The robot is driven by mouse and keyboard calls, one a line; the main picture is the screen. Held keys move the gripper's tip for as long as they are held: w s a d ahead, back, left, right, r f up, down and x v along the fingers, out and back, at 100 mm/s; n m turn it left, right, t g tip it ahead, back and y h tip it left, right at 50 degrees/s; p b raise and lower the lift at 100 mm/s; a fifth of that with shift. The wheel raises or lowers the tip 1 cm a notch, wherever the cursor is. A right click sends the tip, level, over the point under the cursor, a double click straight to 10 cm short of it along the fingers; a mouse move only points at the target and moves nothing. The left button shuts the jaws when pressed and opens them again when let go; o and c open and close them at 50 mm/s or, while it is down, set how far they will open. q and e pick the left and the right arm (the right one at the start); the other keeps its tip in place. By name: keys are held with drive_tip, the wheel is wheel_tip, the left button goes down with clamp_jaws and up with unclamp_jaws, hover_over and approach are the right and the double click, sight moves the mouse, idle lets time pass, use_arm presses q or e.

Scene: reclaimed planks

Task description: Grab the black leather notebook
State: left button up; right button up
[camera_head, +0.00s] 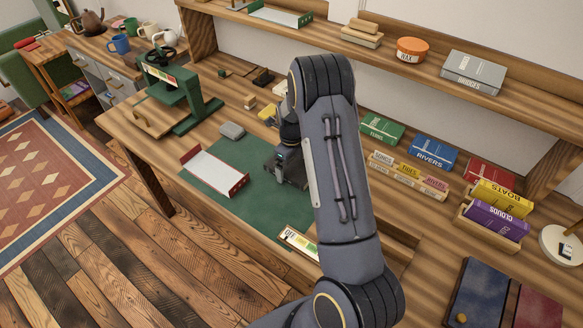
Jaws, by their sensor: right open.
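My right arm reaches across the workbench, and my right gripper (288,172) is low over the green mat (226,205), pointing down. Its jaws are open, but the arm hides much of them and the space beneath. I cannot make out a black leather notebook for sure; it may be hidden behind the gripper or arm. A small dark object (263,77) lies at the back of the bench, too small to identify. My left gripper is not in view.
A red-and-white tray (214,172) and a grey block (232,130) are left of the gripper. A green press (178,95) stands farther left. Books, including a blue one (432,152), line the back right. A shelf (440,75) overhangs the bench. A dark blue cover (482,292) lies front right.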

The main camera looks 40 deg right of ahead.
drive_tip(key=c, duration=0.9)
drive_tip(key=shift+r, duration=0.1)
drive_tip(key=shift+c, duration=0.2)
